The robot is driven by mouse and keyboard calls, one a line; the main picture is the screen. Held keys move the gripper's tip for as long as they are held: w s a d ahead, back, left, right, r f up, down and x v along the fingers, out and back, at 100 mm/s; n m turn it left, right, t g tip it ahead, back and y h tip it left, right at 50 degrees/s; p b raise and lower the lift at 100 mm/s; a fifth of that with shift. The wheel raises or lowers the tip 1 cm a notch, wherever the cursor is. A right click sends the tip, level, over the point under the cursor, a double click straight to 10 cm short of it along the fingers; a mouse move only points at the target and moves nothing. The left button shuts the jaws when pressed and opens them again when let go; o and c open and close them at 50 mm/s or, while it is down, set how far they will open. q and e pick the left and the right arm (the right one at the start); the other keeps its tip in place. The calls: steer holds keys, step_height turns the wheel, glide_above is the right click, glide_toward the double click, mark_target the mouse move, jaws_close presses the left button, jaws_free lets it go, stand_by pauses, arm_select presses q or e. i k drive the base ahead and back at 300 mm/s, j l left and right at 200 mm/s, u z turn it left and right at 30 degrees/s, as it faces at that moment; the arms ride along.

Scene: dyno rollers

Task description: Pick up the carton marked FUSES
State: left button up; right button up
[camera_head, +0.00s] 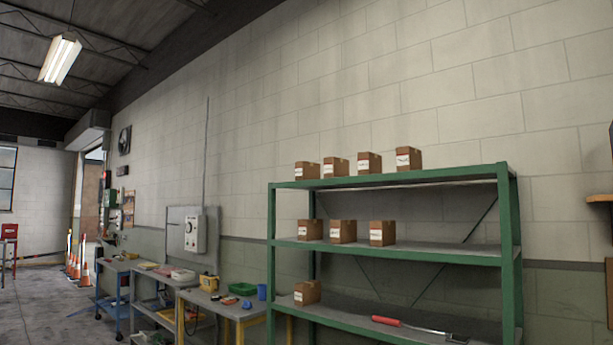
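Several small brown cartons with white labels stand on a green shelf rack (510,250) at the right. On the top shelf they stand in a row, from a left-end carton (309,168) to a right-end carton (408,155). The middle shelf holds a left carton (312,226), a middle carton (343,227) and a right carton (383,229). One carton (309,289) stands alone at the left of the lower shelf. The label print is too small to read, so I cannot tell which is marked FUSES. Neither of my grippers is in view.
A red-handled tool (420,328) lies on the lower shelf. A workbench (225,308) with a green bin (243,289) and a blue cup (262,292) stands left of the rack. Orange cones (84,268) stand farther back. Floor shows clear at the far left.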

mark_target(304, 170)
steer(key=i+j+z, duration=0.55)
steer(key=z, duration=0.15)
steer(key=i+j+z, duration=0.3)
steer(key=j, duration=0.15)
steer(key=k, duration=0.1)
